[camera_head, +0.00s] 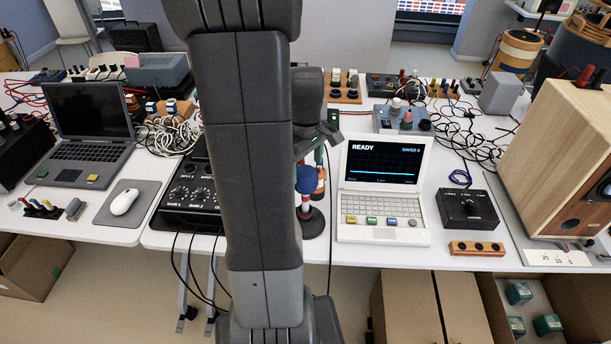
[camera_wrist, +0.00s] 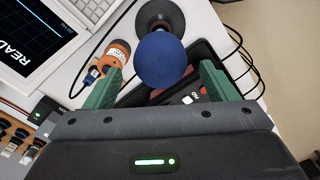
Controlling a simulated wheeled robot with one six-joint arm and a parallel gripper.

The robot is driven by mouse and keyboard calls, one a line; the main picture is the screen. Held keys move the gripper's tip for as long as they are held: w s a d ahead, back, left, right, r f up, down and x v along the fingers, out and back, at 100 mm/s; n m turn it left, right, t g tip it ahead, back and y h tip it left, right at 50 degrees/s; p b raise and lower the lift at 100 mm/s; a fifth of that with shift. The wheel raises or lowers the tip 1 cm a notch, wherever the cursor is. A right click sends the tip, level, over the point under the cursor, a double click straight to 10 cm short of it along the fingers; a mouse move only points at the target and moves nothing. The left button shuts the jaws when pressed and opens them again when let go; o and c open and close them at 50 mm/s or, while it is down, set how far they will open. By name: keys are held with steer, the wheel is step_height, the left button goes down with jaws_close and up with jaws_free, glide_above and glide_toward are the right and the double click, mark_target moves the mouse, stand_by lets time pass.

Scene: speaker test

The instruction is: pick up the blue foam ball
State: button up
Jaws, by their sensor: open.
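The blue foam ball (camera_wrist: 164,60) is near the top middle of the wrist view, above a dark round base (camera_wrist: 160,14). In the head view the ball (camera_head: 306,180) shows just right of my arm, at the top of a short stand with a dark base. My gripper (camera_wrist: 158,82) is open, with one green finger on each side of the ball's lower edge in the wrist view. I cannot tell whether either finger touches the ball. In the head view my arm hides part of the area left of the ball.
An orange cylinder (camera_wrist: 115,58) with a cable stands close left of the ball in the wrist view. A white laptop (camera_head: 384,185) reading READY is to its right in the head view. A black amplifier box (camera_head: 185,206) is left of my arm. Loose cables (camera_head: 178,135) lie behind it.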

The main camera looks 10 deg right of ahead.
mark_target(305, 170)
steer(key=shift+f, duration=2.25)
steer(key=c, duration=1)
